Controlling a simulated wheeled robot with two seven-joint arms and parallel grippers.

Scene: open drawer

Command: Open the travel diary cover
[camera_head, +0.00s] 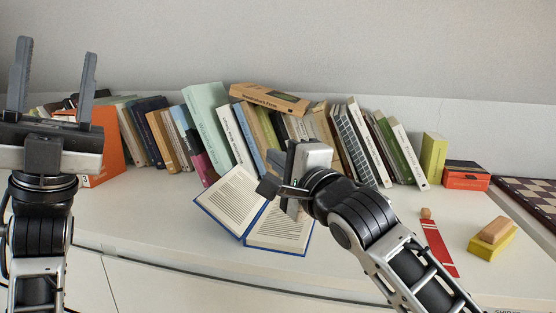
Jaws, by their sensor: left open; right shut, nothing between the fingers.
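The travel diary is probably the blue-edged book (232,204), which lies open on the white surface in the middle of the view. Printed pages show on both sides; the left part is tilted up toward the row of books, and the right part lies lower and flatter. My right gripper (277,191) is over the middle of the book, shut and empty. It hides part of the spine and the right page, and I cannot tell whether it touches the pages. My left gripper (55,78) is raised at the far left, open and empty, well away from the book.
A row of upright books (205,112) stands behind, with an orange-brown book (270,98) lying on top. To the right are a red strip (438,248), a yellow block with a wooden piece (492,240), an orange box (466,176) and a chessboard (530,195). The surface's front edge is near.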

